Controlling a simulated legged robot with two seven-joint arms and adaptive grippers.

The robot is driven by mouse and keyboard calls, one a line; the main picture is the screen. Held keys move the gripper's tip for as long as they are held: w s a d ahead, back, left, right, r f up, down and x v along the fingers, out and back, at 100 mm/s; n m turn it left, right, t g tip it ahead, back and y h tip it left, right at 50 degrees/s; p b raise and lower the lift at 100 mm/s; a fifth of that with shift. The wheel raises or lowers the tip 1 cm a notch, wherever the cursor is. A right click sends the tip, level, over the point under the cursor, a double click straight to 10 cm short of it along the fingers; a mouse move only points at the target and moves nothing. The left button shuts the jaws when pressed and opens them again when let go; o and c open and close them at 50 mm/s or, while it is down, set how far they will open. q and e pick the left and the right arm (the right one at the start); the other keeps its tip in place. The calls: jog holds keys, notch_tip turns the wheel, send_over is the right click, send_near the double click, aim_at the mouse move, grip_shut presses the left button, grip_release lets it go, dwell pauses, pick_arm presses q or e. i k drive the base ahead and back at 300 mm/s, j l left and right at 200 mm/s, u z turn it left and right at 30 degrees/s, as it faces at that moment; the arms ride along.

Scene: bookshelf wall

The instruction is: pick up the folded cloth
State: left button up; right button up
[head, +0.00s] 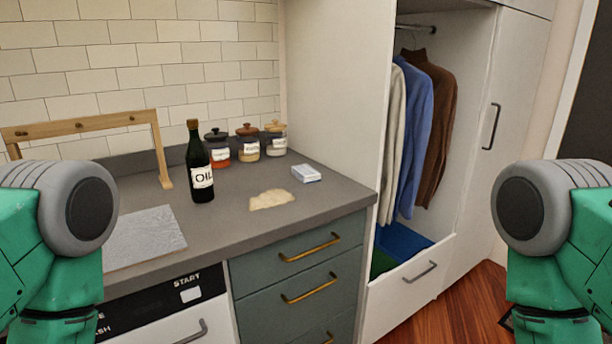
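The folded cloth (306,173) looks like a small, flat white block with blue edging. It lies on the grey countertop (235,222), near the tall white cabinet side. A pale beige spill or patch (270,199) lies just in front of it and to its left. Nothing is touching the cloth. My green and grey arms show at the left and right edges, well away from the cloth. Neither gripper can be made out. A small dark shape shows beside my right arm at the bottom, and I cannot tell what it is.
A dark oil bottle (199,163) stands left of the cloth. Three lidded jars (248,143) stand behind. A wooden rack (160,150) and a grey panel (145,236) are at the left. Drawers (300,268) are below. An open wardrobe (468,160) with hanging clothes is at the right.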

aim_at(305, 173)
jog(key=u, duration=0.45)
jog(key=i+l+u, duration=0.1)
jog(key=l+u, duration=0.3)
jog(key=i+l+u, duration=0.1)
jog(key=l+u, duration=0.45)
jog(key=u, duration=0.2)
jog(key=l+u, duration=0.4)
